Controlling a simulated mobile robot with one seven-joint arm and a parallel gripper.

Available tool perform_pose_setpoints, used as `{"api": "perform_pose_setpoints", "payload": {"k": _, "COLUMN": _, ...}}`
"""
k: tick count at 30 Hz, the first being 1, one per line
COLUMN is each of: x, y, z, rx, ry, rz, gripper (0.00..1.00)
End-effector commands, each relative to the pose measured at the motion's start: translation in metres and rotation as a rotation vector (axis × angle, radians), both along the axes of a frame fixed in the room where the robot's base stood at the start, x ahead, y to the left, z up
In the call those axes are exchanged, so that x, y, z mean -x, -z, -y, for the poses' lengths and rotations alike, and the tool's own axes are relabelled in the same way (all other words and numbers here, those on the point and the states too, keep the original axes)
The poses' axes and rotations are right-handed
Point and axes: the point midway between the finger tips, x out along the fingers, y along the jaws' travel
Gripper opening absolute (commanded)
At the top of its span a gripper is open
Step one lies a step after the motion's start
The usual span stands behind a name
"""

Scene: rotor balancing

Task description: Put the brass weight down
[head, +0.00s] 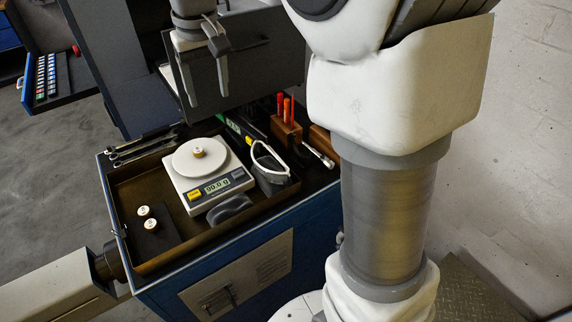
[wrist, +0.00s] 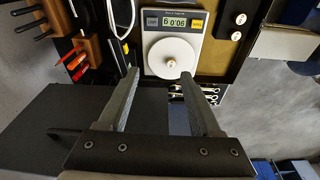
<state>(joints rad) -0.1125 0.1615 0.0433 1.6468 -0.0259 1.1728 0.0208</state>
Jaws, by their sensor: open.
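The small brass weight with a white top (head: 198,152) stands upright on the round white pan (head: 186,163) of the scale (head: 196,194). It also shows in the wrist view (wrist: 170,62), on the pan beyond my fingertips. My gripper (head: 207,95) is open and empty, above and behind the scale in the head view. In the wrist view my gripper (wrist: 157,75) has its two fingers wide apart, with nothing between them.
Two similar weights (head: 143,210) (head: 150,224) sit on a dark pad (head: 158,237) left of the scale. Wrenches (head: 140,147) lie along the back left.

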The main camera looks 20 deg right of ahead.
Motion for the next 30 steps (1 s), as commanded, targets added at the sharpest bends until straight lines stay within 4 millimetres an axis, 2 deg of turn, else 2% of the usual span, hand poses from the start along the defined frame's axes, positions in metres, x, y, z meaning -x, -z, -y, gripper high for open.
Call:
{"api": "perform_pose_setpoints", "payload": {"k": 1, "x": 0.018, "y": -0.009, "z": 0.007, "rx": -0.002, "ry": 0.01, "rz": 0.026, "gripper": 0.66}}
{"api": "perform_pose_setpoints", "payload": {"k": 3, "x": 0.041, "y": -0.017, "z": 0.016, "rx": -0.006, "ry": 0.023, "rz": 0.057, "gripper": 0.66}}
{"api": "perform_pose_setpoints", "payload": {"k": 9, "x": 0.106, "y": -0.026, "z": 0.037, "rx": -0.014, "ry": 0.059, "rz": 0.145, "gripper": 0.66}}
{"api": "perform_pose_setpoints", "payload": {"k": 14, "x": 0.158, "y": -0.019, "z": 0.051, "rx": -0.021, "ry": 0.089, "rz": 0.215, "gripper": 0.66}}
{"api": "perform_pose_setpoints", "payload": {"k": 18, "x": 0.197, "y": -0.004, "z": 0.06, "rx": -0.028, "ry": 0.113, "rz": 0.269, "gripper": 0.66}}
{"api": "perform_pose_setpoints", "payload": {"k": 24, "x": 0.228, "y": 0.014, "z": 0.065, "rx": -0.035, "ry": 0.133, "rz": 0.319, "gripper": 0.66}}
{"api": "perform_pose_setpoints", "payload": {"k": 30, "x": 0.236, "y": 0.02, "z": 0.066, "rx": -0.037, "ry": 0.137, "rz": 0.33, "gripper": 0.66}}
